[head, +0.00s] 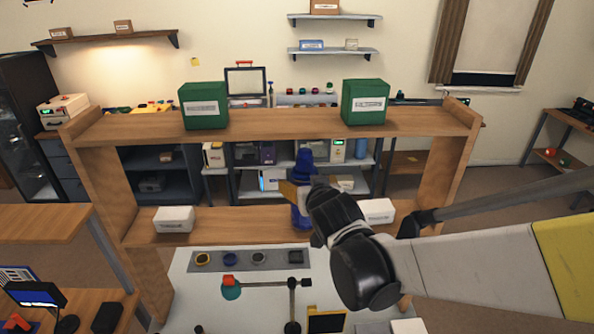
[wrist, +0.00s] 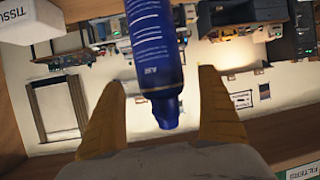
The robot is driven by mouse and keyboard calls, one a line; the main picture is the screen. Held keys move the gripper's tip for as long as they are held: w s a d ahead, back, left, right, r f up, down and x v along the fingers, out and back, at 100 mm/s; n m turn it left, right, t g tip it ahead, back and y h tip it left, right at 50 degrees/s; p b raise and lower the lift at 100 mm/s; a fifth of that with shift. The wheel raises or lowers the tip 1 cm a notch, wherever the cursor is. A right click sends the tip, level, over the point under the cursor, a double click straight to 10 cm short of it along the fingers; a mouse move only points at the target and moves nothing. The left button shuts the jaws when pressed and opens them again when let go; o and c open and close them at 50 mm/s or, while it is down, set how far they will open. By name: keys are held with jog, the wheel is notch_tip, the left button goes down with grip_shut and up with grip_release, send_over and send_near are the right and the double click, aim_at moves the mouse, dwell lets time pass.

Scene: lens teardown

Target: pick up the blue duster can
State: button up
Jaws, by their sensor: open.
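The blue duster can (head: 301,213) stands upright on the lower wooden shelf in the head view, its blue top showing above my gripper. The wrist view shows the can (wrist: 157,45) inverted, with white print and a narrower blue nozzle end. My gripper (wrist: 160,82) is open, with one orange-yellow finger on each side of the can. Gaps show between the fingers and the can, and no contact is visible. In the head view my gripper (head: 291,190) is at the can's upper part and hides some of it.
White boxes stand on the same shelf, left (head: 174,219) and right (head: 377,211) of the can. The upper shelf board (head: 280,124) with two green boxes (head: 204,106) (head: 365,101) runs above. A grey mat (head: 245,259) with several small round parts lies below in front.

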jog(key=x, duration=0.4)
jog(key=shift+w, duration=0.25)
jog(key=shift+s+r, duration=0.15)
jog(key=c, duration=1.5)
